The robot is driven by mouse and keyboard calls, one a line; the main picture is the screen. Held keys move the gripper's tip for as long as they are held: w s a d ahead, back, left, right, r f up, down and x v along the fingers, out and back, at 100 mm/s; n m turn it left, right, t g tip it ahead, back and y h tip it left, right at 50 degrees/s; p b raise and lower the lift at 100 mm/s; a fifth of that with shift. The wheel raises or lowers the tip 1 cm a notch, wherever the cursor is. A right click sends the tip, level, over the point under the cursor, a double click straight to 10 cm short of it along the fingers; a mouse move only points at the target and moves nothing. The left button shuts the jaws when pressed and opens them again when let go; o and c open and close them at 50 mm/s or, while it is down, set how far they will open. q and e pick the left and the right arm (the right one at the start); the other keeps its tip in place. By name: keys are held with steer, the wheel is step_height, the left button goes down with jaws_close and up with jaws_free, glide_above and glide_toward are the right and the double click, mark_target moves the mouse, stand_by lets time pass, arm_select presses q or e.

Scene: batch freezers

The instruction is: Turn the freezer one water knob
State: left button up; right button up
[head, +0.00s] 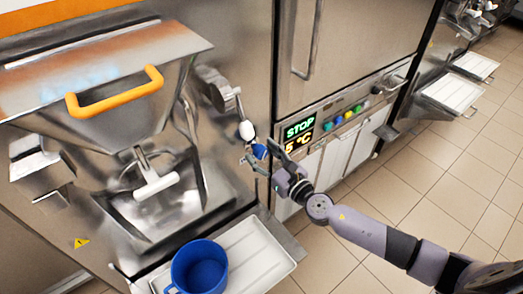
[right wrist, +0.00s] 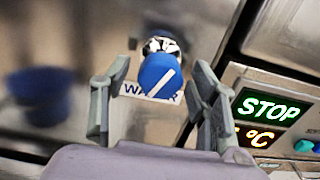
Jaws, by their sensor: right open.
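The water knob (head: 259,151) is a small blue knob with a white line, on the freezer front. In the right wrist view the knob (right wrist: 157,74) sits between my fingers, with its white line slanting up to the right. A label, partly hidden, is behind it. My right gripper (head: 262,160) is open, with one finger on each side of the knob. Both fingers look apart from the knob in the right wrist view, and nothing is held. My left gripper is not in view.
A lit panel (head: 300,135) reads STOP, just right of the knob. A blue pot (head: 200,268) stands on a white tray (head: 262,247) below. The freezer hopper with an orange handle (head: 115,92) is at left. Tiled floor (head: 420,195) is clear at right.

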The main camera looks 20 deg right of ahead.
steer(key=shift+w+a, duration=0.15)
steer(key=shift+w, duration=0.2)
steer(key=shift+c, duration=0.2)
steer(key=c, duration=1.1)
steer(key=shift+c, duration=0.2)
steer(key=m+b, duration=0.1)
steer(key=m, duration=0.5)
steer(key=shift+m, duration=0.3)
steer(key=m, duration=0.6)
steer(key=shift+r, duration=0.1)
steer(key=shift+m, duration=0.3)
